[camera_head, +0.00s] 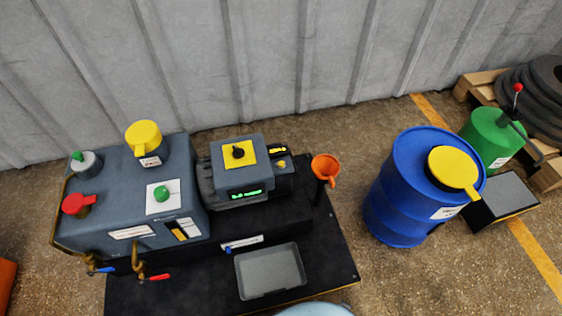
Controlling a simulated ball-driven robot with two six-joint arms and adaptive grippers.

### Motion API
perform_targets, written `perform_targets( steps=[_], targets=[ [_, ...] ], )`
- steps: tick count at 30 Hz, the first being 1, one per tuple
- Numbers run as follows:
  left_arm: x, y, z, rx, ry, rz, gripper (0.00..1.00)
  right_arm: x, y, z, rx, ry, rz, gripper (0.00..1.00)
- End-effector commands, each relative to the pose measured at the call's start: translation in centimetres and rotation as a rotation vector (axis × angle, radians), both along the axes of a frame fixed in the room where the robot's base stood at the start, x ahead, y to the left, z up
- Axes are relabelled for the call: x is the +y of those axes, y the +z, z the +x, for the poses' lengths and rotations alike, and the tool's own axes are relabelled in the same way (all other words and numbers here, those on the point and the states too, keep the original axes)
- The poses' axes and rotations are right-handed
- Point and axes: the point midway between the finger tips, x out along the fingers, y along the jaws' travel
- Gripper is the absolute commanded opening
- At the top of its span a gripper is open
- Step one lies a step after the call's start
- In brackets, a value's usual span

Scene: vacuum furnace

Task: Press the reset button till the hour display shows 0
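A dark grey unit (238,176) stands on the black base, with a black knob (238,152) on a yellow square plate on its top. A lit green display (246,194) is on its front face; its digits are too small to read. At its right is a small black box with a lit yellow display (278,150), also unreadable, and a small yellow button (281,164) just below it. I cannot tell for sure which display shows the hours or which button is the reset. Neither gripper is in view.
A larger grey tank (110,195) with red, green and yellow caps and two valve levers stands left. An orange funnel (326,168) is right of the unit; a grey tray (270,271) lies in front. A blue barrel (400,195) and green canister (490,135) stand right.

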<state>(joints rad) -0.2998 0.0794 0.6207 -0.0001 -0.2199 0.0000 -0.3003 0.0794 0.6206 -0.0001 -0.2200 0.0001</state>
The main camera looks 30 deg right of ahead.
Motion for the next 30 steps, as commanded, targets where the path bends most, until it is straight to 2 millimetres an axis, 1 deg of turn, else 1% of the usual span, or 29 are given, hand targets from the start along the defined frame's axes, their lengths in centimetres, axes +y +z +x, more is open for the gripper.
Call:
perform_targets(
  steps=[1, 3, 30],
  targets=[
    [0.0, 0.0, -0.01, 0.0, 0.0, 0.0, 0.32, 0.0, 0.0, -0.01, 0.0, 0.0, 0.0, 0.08],
    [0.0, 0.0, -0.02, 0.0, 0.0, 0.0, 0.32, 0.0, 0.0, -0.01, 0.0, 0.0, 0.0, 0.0],
    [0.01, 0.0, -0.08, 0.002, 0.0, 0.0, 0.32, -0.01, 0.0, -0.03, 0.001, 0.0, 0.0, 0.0]
  ],
)
